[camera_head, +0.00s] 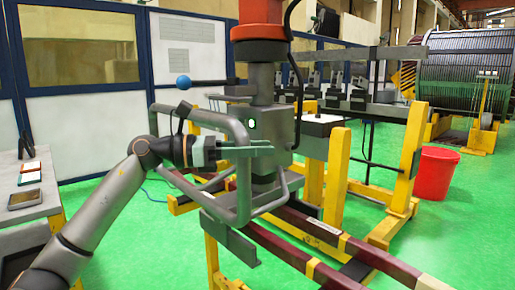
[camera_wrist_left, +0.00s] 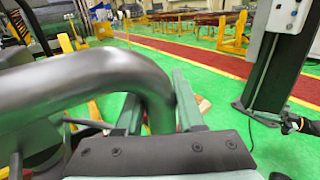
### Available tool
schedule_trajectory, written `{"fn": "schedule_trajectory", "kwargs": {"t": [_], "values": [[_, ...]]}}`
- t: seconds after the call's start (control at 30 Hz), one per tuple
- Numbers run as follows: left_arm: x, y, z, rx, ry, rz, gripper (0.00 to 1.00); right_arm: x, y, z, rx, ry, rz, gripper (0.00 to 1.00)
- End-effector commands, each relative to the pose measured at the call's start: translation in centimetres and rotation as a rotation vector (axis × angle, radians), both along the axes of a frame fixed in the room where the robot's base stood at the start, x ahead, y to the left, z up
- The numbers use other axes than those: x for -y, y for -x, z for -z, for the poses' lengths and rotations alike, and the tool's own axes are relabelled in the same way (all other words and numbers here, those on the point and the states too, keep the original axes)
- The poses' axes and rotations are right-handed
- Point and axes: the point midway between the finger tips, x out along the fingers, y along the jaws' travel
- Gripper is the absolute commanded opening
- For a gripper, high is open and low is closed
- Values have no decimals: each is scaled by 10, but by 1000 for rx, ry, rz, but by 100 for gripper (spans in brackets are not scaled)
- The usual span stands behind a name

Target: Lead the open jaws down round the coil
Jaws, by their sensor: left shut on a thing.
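A grey hanging tool (camera_head: 262,84) with an orange-red top and a lit green spot stands upright in the middle of the head view. A bent grey tube handle (camera_head: 243,190) surrounds its lower part. My left gripper (camera_head: 268,148) is shut on the handle; in the wrist view, the tube (camera_wrist_left: 90,75) passes between its fingers (camera_wrist_left: 158,108). The coil (camera_head: 300,250), long dark red bars with yellow bands, lies below and behind the tool. The handle hides the tool's lower end, so I cannot tell how its jaws sit against the coil. My right gripper is out of view.
Yellow stands (camera_head: 338,175) carry the coil bars. A red bucket (camera_head: 436,173) stands on the green floor at right. A table (camera_head: 32,200) with small devices is at left. A large wound drum (camera_head: 465,85) is at the back right. Open floor lies left of the stands.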

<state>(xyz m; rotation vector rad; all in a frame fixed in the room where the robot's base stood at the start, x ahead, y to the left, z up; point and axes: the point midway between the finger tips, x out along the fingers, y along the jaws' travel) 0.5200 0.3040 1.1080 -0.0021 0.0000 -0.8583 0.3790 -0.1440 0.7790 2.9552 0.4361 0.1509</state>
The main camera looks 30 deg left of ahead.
Motion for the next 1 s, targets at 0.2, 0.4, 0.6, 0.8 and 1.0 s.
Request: {"fn": "schedule_trajectory", "kwargs": {"t": [0.2,0.4,0.6,0.8,1.0], "values": [[0,0,0,-1,2,0,0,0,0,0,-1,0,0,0],[0,0,0,0,1,-1,0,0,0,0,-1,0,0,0],[0,0,0,0,1,0,56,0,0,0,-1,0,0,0],[0,0,0,1,1,0,72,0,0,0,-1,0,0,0],[-1,0,0,0,0,-1,72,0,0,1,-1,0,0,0]]}}
